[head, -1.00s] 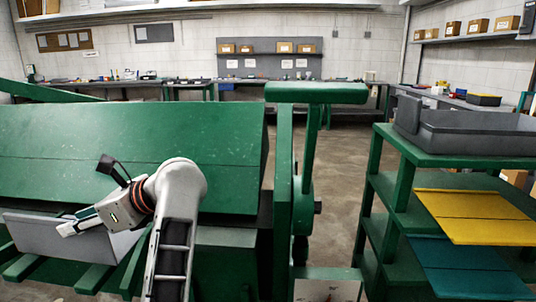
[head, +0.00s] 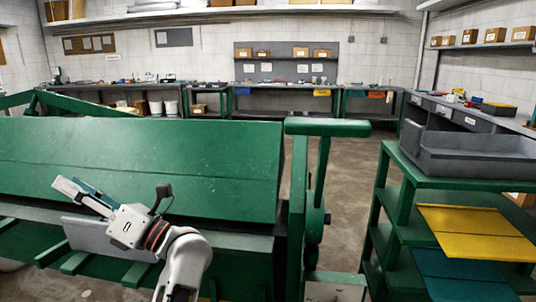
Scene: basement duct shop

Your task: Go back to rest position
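My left gripper (head: 72,191) shows at the lower left in the head view, in front of the large green machine (head: 140,165). Its fingers point up and to the left. They look close together, but whether they are open or shut is not clear. A grey metal sheet (head: 105,241) lies on the green slats of the machine, just below the gripper and partly hidden by my arm. I cannot tell whether the gripper touches it. My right gripper is not in view.
A green shelf rack (head: 395,180) on the right bears a grey tray (head: 470,160), a yellow sheet (head: 478,232) and a teal sheet (head: 462,275). A green lever arm (head: 328,128) stands at the machine's right end. Open floor (head: 352,190) lies between machine and rack. Workbenches line the back wall.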

